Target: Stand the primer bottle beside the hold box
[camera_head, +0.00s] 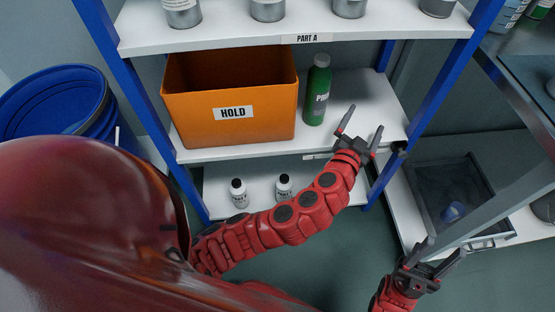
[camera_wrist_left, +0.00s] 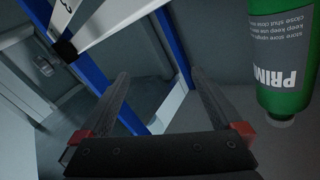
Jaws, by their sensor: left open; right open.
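The green primer bottle (camera_head: 317,90) with a grey label and pale cap stands upright on the middle shelf, just right of the orange hold box (camera_head: 231,128). A small gap of shelf shows between them. The bottle also shows at the right of the left wrist view (camera_wrist_left: 284,60), upside down there and outside my fingers. My left gripper (camera_head: 362,122) is open and empty at the shelf's front, to the right of the bottle and apart from it. My right gripper (camera_head: 437,250) is open and empty, low at the right, away from the shelf.
The middle shelf (camera_head: 375,105) has bare room right of the bottle. Blue rack posts (camera_head: 432,110) flank it. Cans stand on the top shelf (camera_head: 225,37). Two small bottles (camera_head: 284,187) stand on the lower shelf. A blue drum (camera_head: 60,100) is at left, a grey tray (camera_head: 480,200) at right.

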